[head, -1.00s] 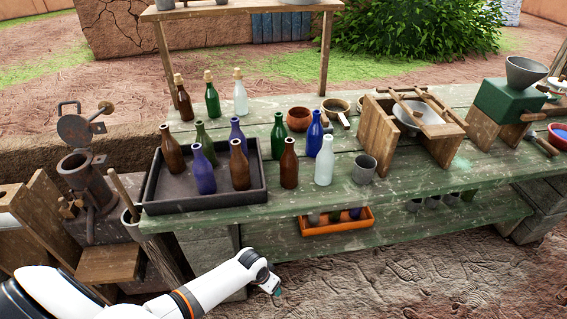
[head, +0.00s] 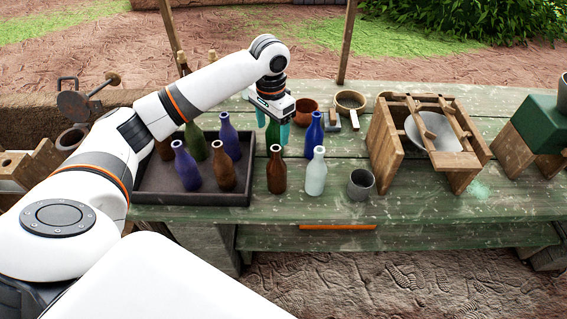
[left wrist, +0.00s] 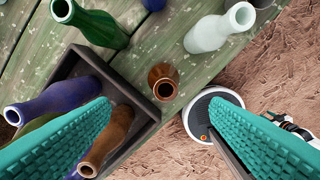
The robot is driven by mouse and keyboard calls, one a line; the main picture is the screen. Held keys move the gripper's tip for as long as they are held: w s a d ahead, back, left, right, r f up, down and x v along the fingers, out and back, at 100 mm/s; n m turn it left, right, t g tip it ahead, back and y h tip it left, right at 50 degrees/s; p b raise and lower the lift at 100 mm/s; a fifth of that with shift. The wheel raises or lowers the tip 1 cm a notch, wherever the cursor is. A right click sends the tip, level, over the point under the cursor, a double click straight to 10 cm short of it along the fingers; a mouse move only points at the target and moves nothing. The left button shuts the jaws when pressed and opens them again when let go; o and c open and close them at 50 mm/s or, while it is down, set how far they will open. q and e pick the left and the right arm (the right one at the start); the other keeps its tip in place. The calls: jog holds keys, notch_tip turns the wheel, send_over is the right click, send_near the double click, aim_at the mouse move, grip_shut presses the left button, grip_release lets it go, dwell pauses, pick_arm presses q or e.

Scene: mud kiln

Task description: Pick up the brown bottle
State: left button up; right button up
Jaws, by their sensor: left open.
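Several brown bottles show in the head view. One brown bottle (head: 276,173) stands upright on the green table, right of the black tray; its open mouth shows from above in the left wrist view (left wrist: 163,82). Another brown bottle (head: 222,172) stands in the tray (head: 195,198), and one more is partly hidden behind my arm. My left gripper (head: 272,126) is open and points down above the bottles, over the green bottle in the head view. In the left wrist view the free-standing brown bottle shows between the teal fingers (left wrist: 160,104), with nothing gripped.
A green bottle (head: 274,137), a pale bottle (head: 316,172) and a blue bottle (head: 314,135) stand close around. Purple bottles (head: 187,168) stand in the tray. A grey cup (head: 361,184) and a wooden frame (head: 384,143) stand to the right.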

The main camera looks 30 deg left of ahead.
pick_arm(q)
notch_tip(320, 180, down, 11)
jog(key=p, duration=0.3)
jog(key=shift+d+f, duration=0.2)
jog(key=shift+d, duration=0.15)
jog(key=shift+c, duration=0.5)
jog(key=shift+r, duration=0.1)
jog(key=c, duration=1.4)
